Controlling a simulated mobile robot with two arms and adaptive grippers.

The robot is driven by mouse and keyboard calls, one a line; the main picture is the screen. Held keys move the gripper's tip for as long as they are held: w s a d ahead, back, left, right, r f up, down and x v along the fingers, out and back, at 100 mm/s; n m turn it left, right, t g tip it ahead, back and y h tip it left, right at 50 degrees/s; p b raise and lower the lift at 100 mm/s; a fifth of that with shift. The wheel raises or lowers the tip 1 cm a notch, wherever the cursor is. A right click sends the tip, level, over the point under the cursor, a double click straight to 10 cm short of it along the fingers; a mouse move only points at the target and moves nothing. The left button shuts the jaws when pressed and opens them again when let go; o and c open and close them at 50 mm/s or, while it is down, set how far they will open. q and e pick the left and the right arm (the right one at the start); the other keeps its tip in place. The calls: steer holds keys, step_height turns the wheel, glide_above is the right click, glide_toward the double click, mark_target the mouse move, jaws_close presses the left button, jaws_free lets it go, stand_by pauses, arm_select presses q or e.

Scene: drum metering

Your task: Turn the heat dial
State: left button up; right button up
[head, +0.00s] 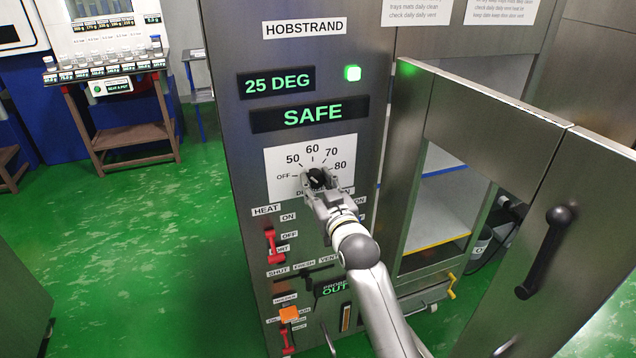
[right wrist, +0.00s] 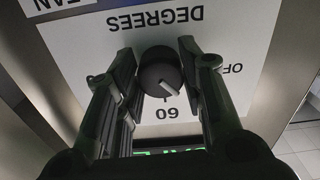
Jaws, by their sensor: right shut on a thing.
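The heat dial (head: 316,178) is a round black knob with a white pointer mark, on a white plate (head: 283,160) marked OFF, 50, 60, 70 and 80. My right gripper (head: 317,184) is shut on the dial, with a finger on each side of it. In the right wrist view, the dial (right wrist: 160,76) sits between the fingers, and the plate appears upside down. There the pointer slants down and right, between the 60 and the partly hidden OFF. My left gripper is not in view.
The cabinet door (head: 480,150) with a black handle (head: 546,252) stands open to the right. Red levers (head: 272,246) sit on the panel below the dial. A wooden bench (head: 128,136) with small jars stands at the left. Green floor is clear between.

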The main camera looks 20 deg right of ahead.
steer(key=o, duration=1)
steer(key=shift+o, duration=0.2)
steer(key=s, duration=1.2)
steer(key=shift+d, duration=0.2)
steer(key=shift+f, duration=0.1)
